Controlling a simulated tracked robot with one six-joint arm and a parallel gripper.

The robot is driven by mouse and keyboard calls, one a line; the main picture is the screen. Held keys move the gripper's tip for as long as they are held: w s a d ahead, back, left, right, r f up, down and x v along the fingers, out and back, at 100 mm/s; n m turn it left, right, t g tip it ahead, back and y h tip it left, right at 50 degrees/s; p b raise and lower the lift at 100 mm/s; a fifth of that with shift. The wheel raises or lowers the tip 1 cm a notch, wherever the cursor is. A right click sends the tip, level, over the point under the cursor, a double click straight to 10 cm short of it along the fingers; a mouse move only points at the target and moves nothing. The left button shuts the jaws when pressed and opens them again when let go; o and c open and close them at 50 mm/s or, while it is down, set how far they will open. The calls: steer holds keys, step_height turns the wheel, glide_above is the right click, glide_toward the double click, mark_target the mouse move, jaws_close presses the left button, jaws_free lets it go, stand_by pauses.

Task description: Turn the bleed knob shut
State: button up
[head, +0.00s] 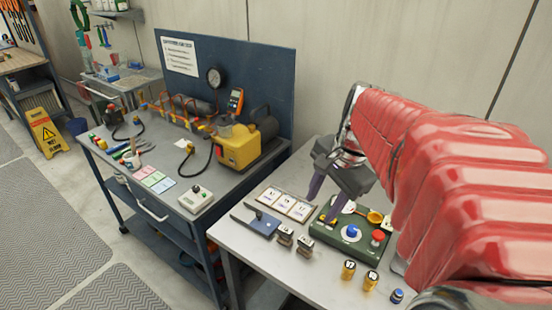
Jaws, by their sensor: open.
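A green control box (326,234) sits on the pale table below my arm. On its top are a blue knob (352,231) on a white round base, a red mushroom-shaped knob (377,236) to the right, and a yellow round part (375,216) towards the back. I cannot tell from any label which is the bleed knob. My gripper (324,205) points down above the back left part of the box, its two dark purple fingers apart with nothing seen between them. The right finger overlaps the box's left part in view; contact is unclear.
A card tray (286,206), a blue block with a dark handle (262,224) and two small stamp-like blocks (285,236) lie left of the box. Two yellow cylinders (348,270) and a blue-topped one (397,296) stand in front. A blue workbench (150,168) with a yellow pump (237,148) stands left.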

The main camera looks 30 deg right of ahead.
steer(key=d+m+y, duration=0.1)
steer(key=d+m, duration=0.4)
steer(key=d, duration=0.3)
steer(key=m+y, duration=0.1)
steer(key=m, duration=0.6)
glide_above(353, 228)
steer(key=s+d, duration=0.4)
step_height(353, 228, down, 2)
steer(key=f, duration=0.1)
steer(key=shift+s+d+r+t, duration=0.1)
steer(key=shift+s+r+t, duration=0.05)
steer(key=shift+r+t, duration=0.15)
steer(key=shift+f, duration=0.15)
steer(key=x, duration=1.3)
steer(key=shift+a+f, duration=0.2)
steer(key=shift+a, duration=0.05)
steer(key=shift+c, duration=0.4)
steer(key=c, duration=0.9)
steer(key=shift+d, duration=0.1)
steer(key=shift+c, duration=0.3)
